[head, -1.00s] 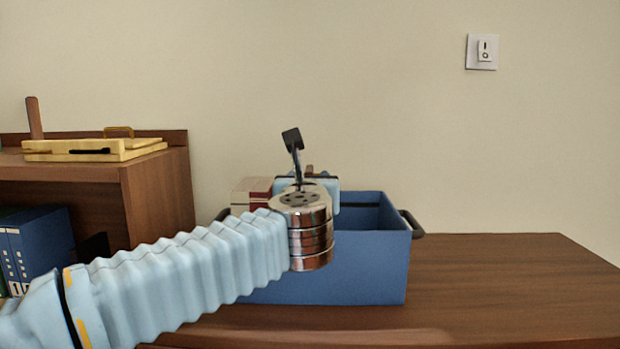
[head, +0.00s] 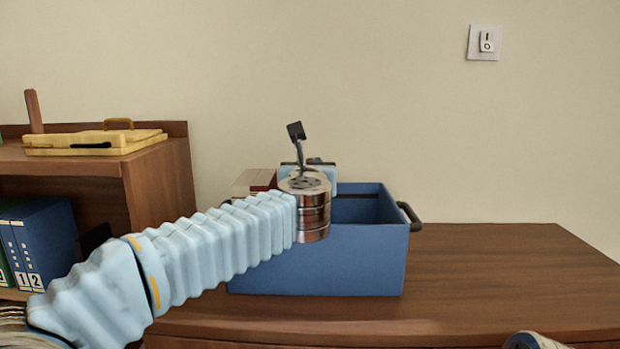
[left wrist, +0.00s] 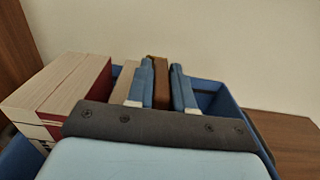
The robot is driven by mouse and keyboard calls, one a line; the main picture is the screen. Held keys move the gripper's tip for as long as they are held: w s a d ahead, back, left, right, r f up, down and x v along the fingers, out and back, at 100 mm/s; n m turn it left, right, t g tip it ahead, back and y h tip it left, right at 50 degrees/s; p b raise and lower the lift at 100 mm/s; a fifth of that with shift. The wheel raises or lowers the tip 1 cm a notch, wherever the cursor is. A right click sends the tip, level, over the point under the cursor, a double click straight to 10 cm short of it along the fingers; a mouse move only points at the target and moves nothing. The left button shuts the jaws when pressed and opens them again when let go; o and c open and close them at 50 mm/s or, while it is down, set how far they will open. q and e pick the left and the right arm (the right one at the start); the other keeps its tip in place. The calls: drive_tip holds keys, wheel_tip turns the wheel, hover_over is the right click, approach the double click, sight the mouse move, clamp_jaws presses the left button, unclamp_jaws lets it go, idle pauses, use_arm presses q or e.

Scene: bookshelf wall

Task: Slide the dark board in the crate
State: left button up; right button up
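The blue crate (head: 330,262) stands on the wooden desk, and its rim also shows in the left wrist view (left wrist: 222,100). In the left wrist view a dark brown board (left wrist: 159,82) stands upright in the crate, between the two blue fingers of my left gripper (left wrist: 163,84). The left finger looks close against it. A thin gap seems to show at the right finger, so I cannot tell whether both touch. In the head view my left wrist hides most of the gripper (head: 309,172) over the crate.
Thick cream-and-red books (left wrist: 62,88) and a thinner tan book (left wrist: 126,84) stand in the crate left of the fingers. A wooden shelf (head: 160,190) with blue binders (head: 45,240) and a yellow case (head: 90,142) is at left. The desk's right side (head: 510,270) is clear.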

use_arm(q)
clamp_jaws()
drive_tip(key=shift+d, duration=0.1)
drive_tip(key=d+p, duration=0.1)
drive_tip(key=d, duration=0.6)
idle(0.6)
drive_tip(key=shift+w, duration=0.1)
drive_tip(key=o, duration=0.8)
unclamp_jaws()
drive_tip(key=shift+c, duration=0.2)
